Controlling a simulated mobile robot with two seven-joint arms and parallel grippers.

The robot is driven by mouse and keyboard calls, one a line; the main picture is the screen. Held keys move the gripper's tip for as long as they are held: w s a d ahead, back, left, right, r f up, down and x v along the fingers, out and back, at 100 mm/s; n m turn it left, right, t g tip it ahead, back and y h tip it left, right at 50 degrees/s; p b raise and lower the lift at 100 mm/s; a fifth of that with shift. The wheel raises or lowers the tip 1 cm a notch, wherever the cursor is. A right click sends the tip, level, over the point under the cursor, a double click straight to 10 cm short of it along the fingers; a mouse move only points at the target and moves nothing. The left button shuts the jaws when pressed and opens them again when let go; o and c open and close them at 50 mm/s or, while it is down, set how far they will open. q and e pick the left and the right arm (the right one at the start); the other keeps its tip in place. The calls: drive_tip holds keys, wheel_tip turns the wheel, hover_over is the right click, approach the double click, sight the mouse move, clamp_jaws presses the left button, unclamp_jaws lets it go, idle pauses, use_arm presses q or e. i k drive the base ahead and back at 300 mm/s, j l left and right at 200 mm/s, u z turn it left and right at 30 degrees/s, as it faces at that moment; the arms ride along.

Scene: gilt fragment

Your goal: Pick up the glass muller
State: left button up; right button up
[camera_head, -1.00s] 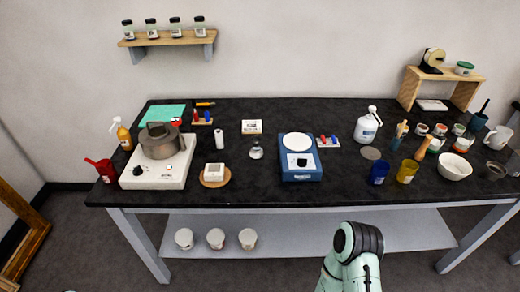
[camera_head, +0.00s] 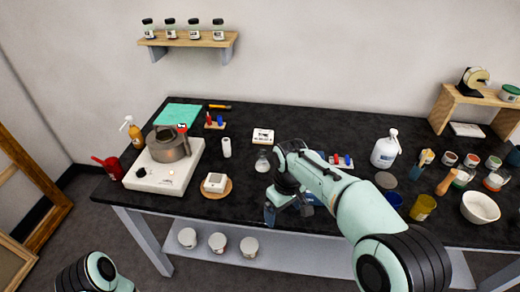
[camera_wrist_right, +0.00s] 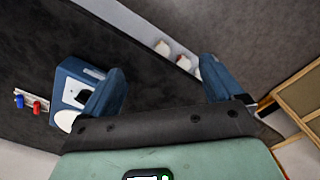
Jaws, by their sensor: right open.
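The glass muller (camera_head: 262,161) appears as a small clear glass piece standing on the black table in the head view. I cannot make it out in the right wrist view. My right gripper (camera_head: 286,211) is near the table's front edge, closer to me than the muller and apart from it. In the right wrist view the gripper (camera_wrist_right: 163,68) has its two blue fingers spread wide with nothing between them. My left gripper is out of view; only part of my left arm shows at the lower left.
My right arm mostly covers the blue hotplate, which shows in the wrist view (camera_wrist_right: 72,92).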

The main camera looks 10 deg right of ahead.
sight(262, 165)
drive_tip(key=i, duration=1.1)
